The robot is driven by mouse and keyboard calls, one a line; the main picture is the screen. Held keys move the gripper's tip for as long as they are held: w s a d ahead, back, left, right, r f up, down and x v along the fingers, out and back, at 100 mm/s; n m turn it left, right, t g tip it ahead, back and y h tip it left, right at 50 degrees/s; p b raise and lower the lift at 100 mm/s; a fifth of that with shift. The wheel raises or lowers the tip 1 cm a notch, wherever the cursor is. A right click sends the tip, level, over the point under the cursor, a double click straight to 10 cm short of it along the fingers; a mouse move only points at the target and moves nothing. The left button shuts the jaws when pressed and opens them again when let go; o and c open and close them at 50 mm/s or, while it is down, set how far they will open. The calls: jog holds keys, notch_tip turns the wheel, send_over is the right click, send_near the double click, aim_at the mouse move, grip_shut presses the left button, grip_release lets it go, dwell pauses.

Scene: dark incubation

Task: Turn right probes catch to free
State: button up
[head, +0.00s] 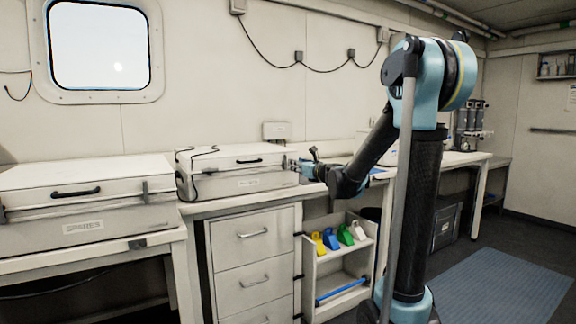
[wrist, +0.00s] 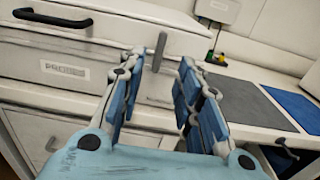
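The probes case (head: 235,180) is a pale box with a dark handle on the bench. It also shows in the wrist view (wrist: 110,75) with a "PROBES" label (wrist: 65,73). Its right catch (wrist: 159,52) is a slim grey lever standing near upright at the case's right front corner. My gripper (head: 303,167) is at that right end of the case. In the wrist view my gripper (wrist: 160,72) is open, with the catch showing in the gap between the blue fingertips. I cannot tell if either finger touches it. In the head view the catch cannot be made out.
A "SPARES" case (head: 85,205) stands on the left bench. Below are drawers (head: 253,255) and an open shelf (head: 335,262) with coloured items. A grey mat (wrist: 245,102) and a blue mat (wrist: 298,105) lie on the bench right of the case. A wall box (wrist: 217,10) is behind.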

aim_at(286, 161)
jog(key=x, duration=0.8)
jog(key=shift+w+a, duration=0.2)
jog(key=shift+w, duration=0.05)
grip_shut()
